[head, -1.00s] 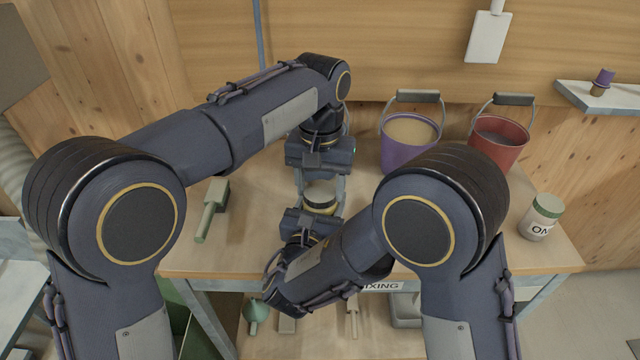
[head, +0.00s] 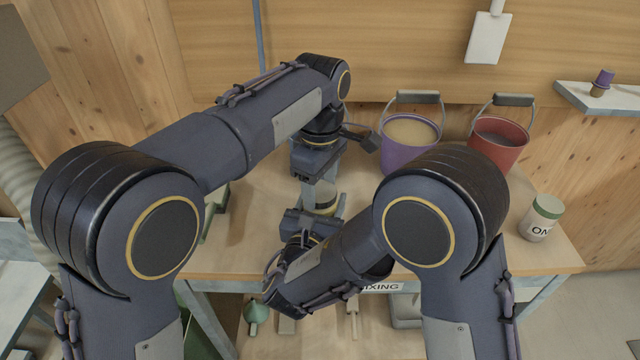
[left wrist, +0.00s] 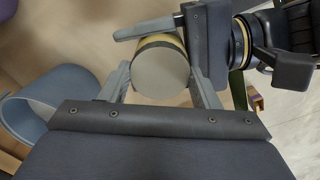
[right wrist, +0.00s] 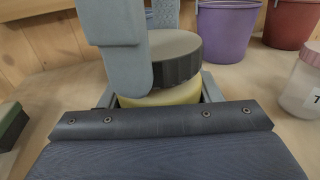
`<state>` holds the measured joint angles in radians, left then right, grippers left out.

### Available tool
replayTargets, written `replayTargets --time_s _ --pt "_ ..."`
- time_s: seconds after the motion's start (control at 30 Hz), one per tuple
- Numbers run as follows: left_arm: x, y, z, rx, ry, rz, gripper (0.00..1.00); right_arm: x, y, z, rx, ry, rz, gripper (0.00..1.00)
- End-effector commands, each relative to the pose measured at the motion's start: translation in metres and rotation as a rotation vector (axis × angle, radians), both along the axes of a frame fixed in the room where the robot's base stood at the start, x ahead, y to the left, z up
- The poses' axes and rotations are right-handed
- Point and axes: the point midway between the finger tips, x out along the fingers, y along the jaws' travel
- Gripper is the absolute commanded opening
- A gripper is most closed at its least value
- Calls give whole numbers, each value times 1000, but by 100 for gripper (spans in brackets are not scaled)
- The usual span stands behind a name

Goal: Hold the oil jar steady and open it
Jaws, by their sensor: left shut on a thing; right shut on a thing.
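The oil jar (right wrist: 165,96) has a yellowish body and a dark grey ribbed lid (right wrist: 175,55). It stands upright at the middle of the bench; in the head view the grippers mostly hide it (head: 324,203). My left gripper (head: 321,190) comes from above, with its fingers shut on the lid; the left wrist view shows the flat lid top (left wrist: 161,77) between them. My right gripper (head: 314,212) comes from the near side and is shut around the jar body. The lid sits on the body, and I cannot tell whether it is loosened.
A purple bucket (head: 408,145) with tan contents and a red bucket (head: 498,142) stand behind to the right. A white jar with a green lid (head: 543,217) is near the bench's right end.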

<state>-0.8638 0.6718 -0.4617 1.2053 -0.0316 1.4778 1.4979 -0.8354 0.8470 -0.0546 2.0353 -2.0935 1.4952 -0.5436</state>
Motion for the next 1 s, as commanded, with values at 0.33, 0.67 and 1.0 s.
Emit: replayTargets --time_s 0.33,0.67,1.0 --pt "0 0 4 1 1 -1 29 0 0 0 1 0 0 0" --pt "0 0 15 1 1 -2 29 0 0 0 1 0 0 0" --pt "0 0 22 1 1 -2 29 0 0 0 0 0 0 0"
